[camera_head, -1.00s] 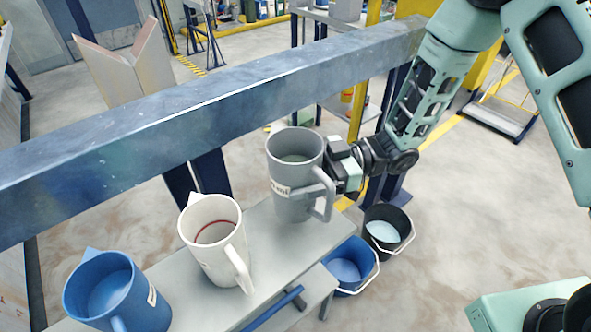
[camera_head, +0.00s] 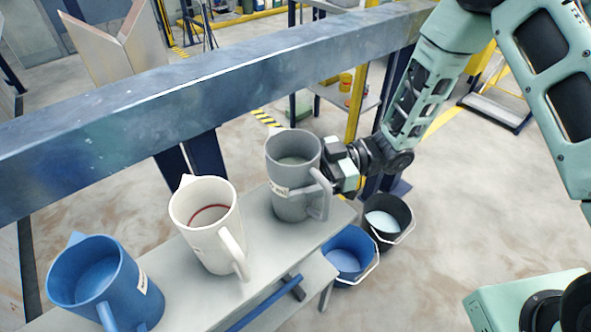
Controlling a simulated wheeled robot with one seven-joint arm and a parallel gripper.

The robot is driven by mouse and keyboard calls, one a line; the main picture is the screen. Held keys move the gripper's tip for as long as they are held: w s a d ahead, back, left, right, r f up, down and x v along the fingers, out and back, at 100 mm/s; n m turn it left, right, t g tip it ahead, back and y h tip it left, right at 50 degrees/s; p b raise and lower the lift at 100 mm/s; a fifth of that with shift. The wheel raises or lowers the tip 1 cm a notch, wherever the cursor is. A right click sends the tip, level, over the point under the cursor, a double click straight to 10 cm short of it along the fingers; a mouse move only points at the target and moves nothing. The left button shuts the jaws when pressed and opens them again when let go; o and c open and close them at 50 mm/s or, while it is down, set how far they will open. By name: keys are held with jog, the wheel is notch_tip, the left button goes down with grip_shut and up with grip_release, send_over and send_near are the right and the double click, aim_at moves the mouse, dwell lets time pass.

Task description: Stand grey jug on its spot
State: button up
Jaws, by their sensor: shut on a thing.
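The grey jug (camera_head: 291,206) is upright at the right end of the pale bench (camera_head: 262,262), with its handle toward the lower right and a white label on its side. Its base is over or on the bench top; I cannot tell whether it touches. My gripper (camera_head: 330,165) comes from the right and is shut on the jug at its right side. The jug hides the fingertips. A marked spot for the jug does not show.
A white jug (camera_head: 218,247) and a blue jug (camera_head: 125,290) stand to the left on the bench. A long blue-grey beam (camera_head: 180,105) crosses behind and above. A blue bucket (camera_head: 352,268) and a black bucket (camera_head: 405,240) sit beyond the bench's right end.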

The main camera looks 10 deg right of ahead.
jog(key=shift+f+b, duration=0.35)
jog(key=shift+f, duration=0.1)
dwell(0.3)
jog(key=o, duration=1.5)
jog(key=shift+d, duration=0.15)
jog(key=w+d, duration=0.1)
jog(key=d, duration=0.4)
jog(key=w+d, duration=0.1)
jog(key=d, duration=0.5)
jog(key=w+d, duration=0.1)
jog(key=d, duration=0.4)
jog(key=shift+w+d+r+b, duration=0.1)
jog(key=shift+w+d+b, duration=0.2)
jog(key=shift+d, duration=0.1)
